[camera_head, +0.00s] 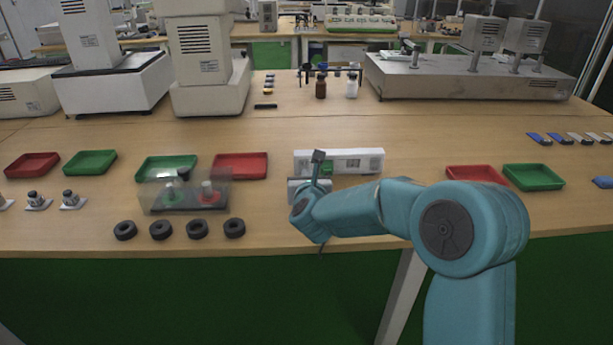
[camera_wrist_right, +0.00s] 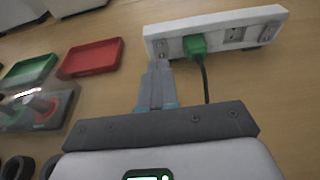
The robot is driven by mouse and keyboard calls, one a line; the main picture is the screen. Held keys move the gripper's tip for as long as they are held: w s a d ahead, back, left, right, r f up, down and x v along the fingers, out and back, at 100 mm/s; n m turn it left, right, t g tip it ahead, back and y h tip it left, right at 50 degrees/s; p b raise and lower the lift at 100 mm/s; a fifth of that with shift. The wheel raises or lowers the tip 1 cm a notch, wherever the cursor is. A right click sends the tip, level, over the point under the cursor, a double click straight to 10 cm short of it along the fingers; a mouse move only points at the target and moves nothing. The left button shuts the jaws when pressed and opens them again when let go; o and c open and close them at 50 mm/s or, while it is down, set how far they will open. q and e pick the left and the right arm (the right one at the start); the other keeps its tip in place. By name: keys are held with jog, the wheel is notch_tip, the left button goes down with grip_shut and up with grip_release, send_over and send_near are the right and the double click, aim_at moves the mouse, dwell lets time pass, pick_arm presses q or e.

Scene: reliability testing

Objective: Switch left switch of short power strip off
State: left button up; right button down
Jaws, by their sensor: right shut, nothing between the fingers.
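A short white power strip (camera_head: 345,160) lies on the table in the head view, partly hidden by my right gripper. It also shows in the right wrist view (camera_wrist_right: 217,22), with a green plug (camera_wrist_right: 195,46) and a dark cable beside my fingers. My right gripper (camera_head: 318,158) is shut and empty at the near side of the strip, left of its middle in the head view. In the wrist view the fingertips (camera_wrist_right: 159,66) point at the strip's left end, just left of the plug. I cannot tell contact or the switch positions. My left gripper is not in view.
A clear box (camera_head: 160,192) with red and green buttons stands to the left, with several black rings (camera_head: 161,229) in front. Red trays (camera_head: 240,166) and green trays (camera_head: 535,177) lie on both sides. A bottle rack (camera_head: 330,72) stands behind; the wood between is mostly free.

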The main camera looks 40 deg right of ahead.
jog(key=shift+r+v, duration=0.15)
jog(key=shift+v, duration=0.75)
jog(key=shift+r+v, duration=0.2)
jog(key=shift+v, duration=0.7)
jog(key=shift+f, duration=0.1)
